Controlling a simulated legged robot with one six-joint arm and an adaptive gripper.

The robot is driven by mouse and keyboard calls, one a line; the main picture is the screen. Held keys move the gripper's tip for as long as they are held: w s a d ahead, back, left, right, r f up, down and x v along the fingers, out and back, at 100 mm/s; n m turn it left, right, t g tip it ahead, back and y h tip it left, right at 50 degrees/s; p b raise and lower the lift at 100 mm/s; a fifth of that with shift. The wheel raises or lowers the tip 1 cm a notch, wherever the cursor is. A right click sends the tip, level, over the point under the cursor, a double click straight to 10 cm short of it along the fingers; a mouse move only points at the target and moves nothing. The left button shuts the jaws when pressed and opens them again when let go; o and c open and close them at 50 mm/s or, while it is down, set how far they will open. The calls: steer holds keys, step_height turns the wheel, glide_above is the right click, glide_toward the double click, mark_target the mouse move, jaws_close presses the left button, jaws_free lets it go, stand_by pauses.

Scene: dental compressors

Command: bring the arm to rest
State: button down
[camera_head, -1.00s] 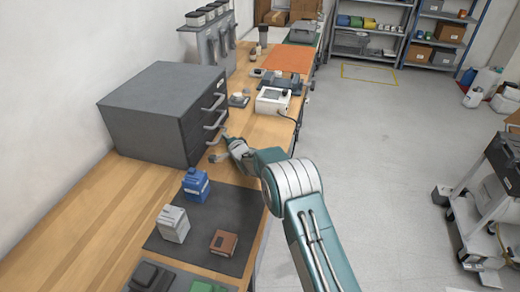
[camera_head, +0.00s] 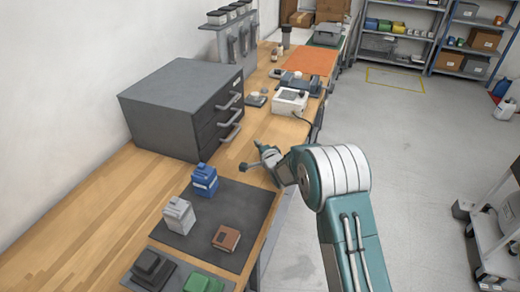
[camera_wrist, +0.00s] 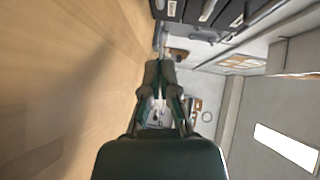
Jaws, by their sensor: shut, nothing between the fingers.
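My gripper (camera_head: 250,158) is at the end of my teal and white arm, over the right edge of the wooden bench (camera_head: 92,205). It is in front of the grey drawer cabinet (camera_head: 172,104), apart from its handles. In the wrist view my gripper (camera_wrist: 158,68) has its fingers together with nothing seen between them. The bench surface fills the left of that view, and the cabinet drawers (camera_wrist: 225,12) show at its top.
A dark mat (camera_head: 222,225) carries a blue container (camera_head: 204,180), a grey-white container (camera_head: 179,215) and a brown block (camera_head: 226,238). A white device (camera_head: 290,101) stands farther back. A cart (camera_head: 497,232) is at right. Open floor (camera_head: 395,150) lies beyond my arm.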

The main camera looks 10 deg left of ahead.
steer(key=shift+v, duration=1.15)
steer(key=shift+s, duration=0.2)
steer(key=shift+s+a+f, duration=0.1)
steer(key=shift+a, duration=0.4)
steer(key=shift+d+r, duration=0.1)
steer(key=shift+r, duration=0.2)
steer(key=s+d+r+n+g+h, duration=0.1)
steer(key=s+d+r+n+h, duration=0.1)
steer(key=s+d+r+h, duration=0.5)
steer(key=s+d+r+n+g, duration=0.15)
steer(key=s+d+r, duration=0.35)
steer(key=d+r, duration=0.6)
steer(key=s+d+n+g+h, duration=0.1)
steer(key=s+d, duration=0.4)
steer(key=s, duration=1)
steer(key=s+d+n+g+h, duration=0.1)
steer(key=s+d+n+g, duration=0.3)
steer(key=s, duration=1.2)
steer(key=shift+s+d+n, duration=0.15)
steer(key=shift+d+n, duration=0.4)
steer(key=shift+d, duration=0.45)
